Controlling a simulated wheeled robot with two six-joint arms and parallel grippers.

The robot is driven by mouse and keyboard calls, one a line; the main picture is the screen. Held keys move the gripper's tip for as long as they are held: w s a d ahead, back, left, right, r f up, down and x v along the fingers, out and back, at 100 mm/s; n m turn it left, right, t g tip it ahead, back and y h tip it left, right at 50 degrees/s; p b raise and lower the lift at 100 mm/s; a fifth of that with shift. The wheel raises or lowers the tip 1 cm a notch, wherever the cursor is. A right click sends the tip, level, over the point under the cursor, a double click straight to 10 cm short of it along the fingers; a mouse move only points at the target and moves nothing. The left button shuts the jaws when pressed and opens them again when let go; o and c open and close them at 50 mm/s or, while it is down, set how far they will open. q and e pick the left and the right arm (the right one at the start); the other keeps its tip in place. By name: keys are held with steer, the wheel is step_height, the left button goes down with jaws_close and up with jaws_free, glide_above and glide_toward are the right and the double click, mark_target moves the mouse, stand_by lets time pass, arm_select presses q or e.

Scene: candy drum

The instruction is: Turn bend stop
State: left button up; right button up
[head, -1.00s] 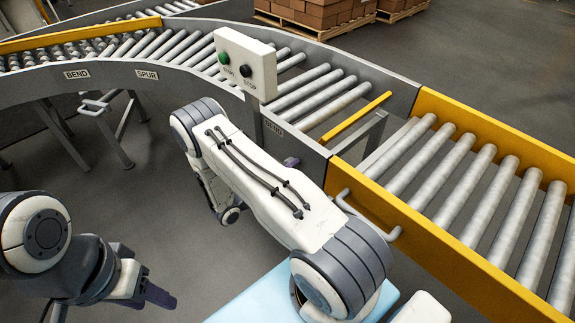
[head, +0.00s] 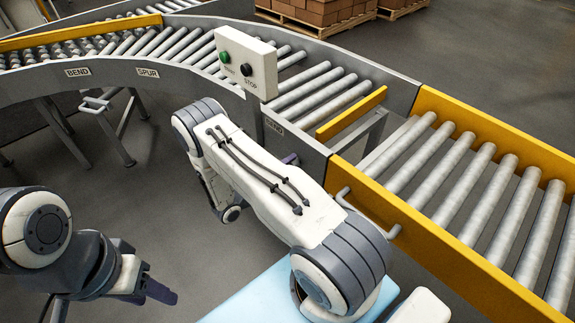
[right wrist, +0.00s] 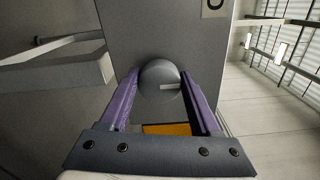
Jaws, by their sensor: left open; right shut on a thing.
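My right gripper (right wrist: 160,100) is shut on a grey round knob (right wrist: 155,78) with a white mark, its purple fingers on either side. In the head view, only a bit of purple finger (head: 290,158) shows beyond my arm, by the conveyor side near a BEND label (head: 274,126); the knob is hidden there. A yellow stop bar (head: 351,114) stands up across the gap at the end of the bend's rollers. My left gripper (head: 160,290) is open and empty at lower left, away from the conveyor.
A control box (head: 246,62) with a green button and a black STOP button stands on the bend's near rail. BEND (head: 77,72) and SPUR (head: 147,73) labels with a handle below are further left. A yellow-sided roller section (head: 470,180) lies right. The rollers are empty.

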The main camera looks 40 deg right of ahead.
steer(key=o, duration=1.4)
steer(key=shift+a, duration=0.1)
steer(key=a, duration=1)
steer(key=shift+s+a, duration=0.2)
steer(key=shift+s, duration=0.2)
